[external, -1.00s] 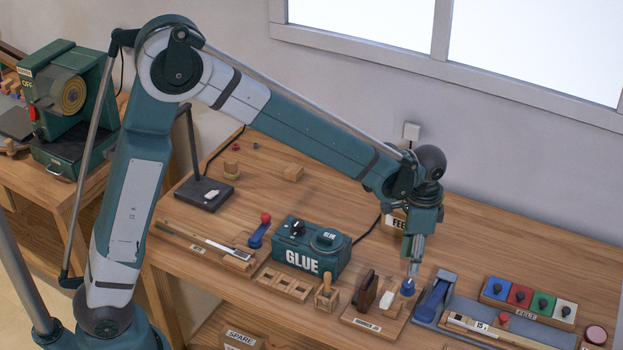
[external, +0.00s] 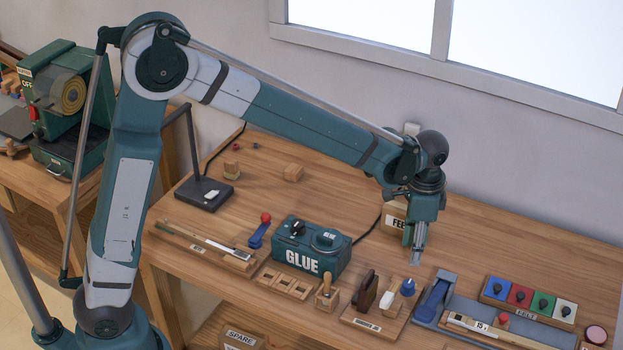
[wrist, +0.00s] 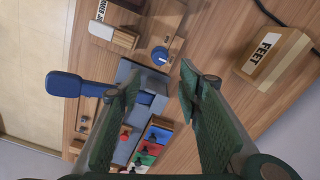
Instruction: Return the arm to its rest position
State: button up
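My gripper (external: 416,260) hangs from my arm over the front right part of the workbench (external: 480,235), pointing down. In the wrist view its two green-padded fingers (wrist: 160,85) stand apart with nothing held between them. A blue cone-shaped piece (external: 407,287) stands on a wooden board just below and left of the fingertips, with a gap between them. It also shows in the wrist view as a blue disc (wrist: 160,55) beyond the fingers. My arm is bent at the elbow, reaching right across the bench.
The green glue box (external: 308,250) stands left of my gripper, and a box marked FEET (external: 395,218) is behind it. A blue-handled lever tool (external: 433,298) and a row of coloured blocks (external: 528,300) lie to the right. The back right of the bench is clear.

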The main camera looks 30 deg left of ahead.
jog(key=shift+a, duration=0.1)
jog(key=s+a+r+n+t+h, duration=0.1)
jog(key=a+r+n+t, duration=0.15)
jog(key=a+r, duration=0.75)
jog(key=s+a+r+n+t, duration=0.15)
jog(key=a+n, duration=0.25)
jog(key=a, duration=1.3)
jog(key=s+a+n+t, duration=0.1)
jog(key=s+a+n, duration=0.1)
jog(key=s+a, duration=0.2)
jog(key=s+a+n+t, duration=0.1)
jog(key=s+a, duration=0.4)
jog(key=a, duration=0.6)
jog(key=s+a+n+t+y, duration=0.1)
jog(key=s+a+n, duration=0.3)
jog(key=a, duration=0.3)
jog(key=shift+s+a+r, duration=0.3)
jog(key=shift+s+r, duration=0.1)
jog(key=shift+s, duration=0.1)
